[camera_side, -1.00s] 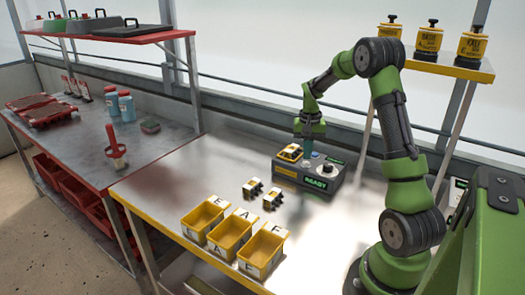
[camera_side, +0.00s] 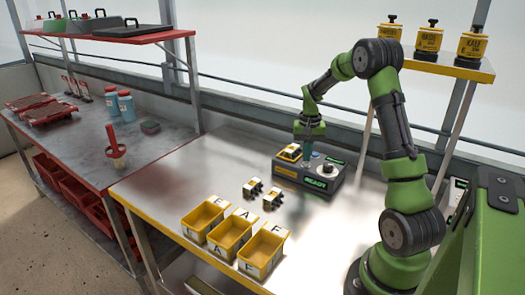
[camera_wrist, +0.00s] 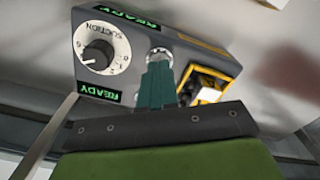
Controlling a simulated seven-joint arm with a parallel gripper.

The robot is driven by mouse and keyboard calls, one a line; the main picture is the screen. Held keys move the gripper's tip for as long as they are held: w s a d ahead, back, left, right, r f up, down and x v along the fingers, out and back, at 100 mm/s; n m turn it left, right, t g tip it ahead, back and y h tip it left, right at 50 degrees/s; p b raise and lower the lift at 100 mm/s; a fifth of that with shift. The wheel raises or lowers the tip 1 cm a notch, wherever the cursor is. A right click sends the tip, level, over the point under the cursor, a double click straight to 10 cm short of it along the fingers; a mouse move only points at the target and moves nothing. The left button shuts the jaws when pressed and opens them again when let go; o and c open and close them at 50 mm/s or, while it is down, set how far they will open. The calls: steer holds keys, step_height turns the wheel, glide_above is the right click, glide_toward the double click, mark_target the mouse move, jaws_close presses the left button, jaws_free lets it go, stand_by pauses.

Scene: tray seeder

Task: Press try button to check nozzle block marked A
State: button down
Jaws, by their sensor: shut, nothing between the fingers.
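The grey test device (camera_side: 325,191) stands on the metal bench with green displays reading READY (camera_wrist: 100,93) and a white SUCTION dial (camera_wrist: 101,47). A yellow, white and black nozzle block (camera_side: 290,152) sits in its yellow-edged seat; it also shows in the wrist view (camera_wrist: 207,95). I cannot read a letter on it. My gripper (camera_side: 307,155) points down over the device, its teal fingers shut and empty. In the wrist view the fingertips (camera_wrist: 158,62) are at a round silvery button (camera_wrist: 158,53), mostly hidden; I cannot tell whether they touch it.
Two more nozzle blocks (camera_side: 252,187) (camera_side: 272,199) lie left of the device. Yellow bins marked E (camera_side: 190,234), A (camera_side: 218,251) and F (camera_side: 250,268) stand at the bench's front. Yellow canisters (camera_side: 428,40) stand on a raised shelf. A red bench (camera_side: 75,155) with bottles is at left.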

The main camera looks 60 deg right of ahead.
steer(key=shift+f, duration=0.6)
steer(key=shift+r, duration=0.1)
step_height(320, 180, up, 8)
stand_by(0.9)
steer(key=shift+s+a+f, duration=0.2)
steer(key=shift+a+f, duration=0.1)
steer(key=shift+f, duration=0.3)
steer(key=s+a+r+n+t, duration=0.2)
steer(key=s+a+r, duration=0.1)
steer(key=a, duration=0.7)
steer(key=s+a+r+n+t+y, duration=0.1)
steer(key=s+a+r+n+t, duration=0.1)
steer(key=a, duration=0.9)
steer(key=s+a+r+n+t+y, duration=0.1)
steer(key=s+a+r+n+t, duration=0.2)
steer(key=a, duration=0.8)
step_height(320, 180, up, 3)
steer(key=shift+s+f+n, duration=0.15)
steer(key=shift+s+n, duration=0.35)
steer(key=shift+s, duration=0.65)
steer(key=c, duration=1.8)
jaws_free()
steer(key=shift+a, duration=0.1)
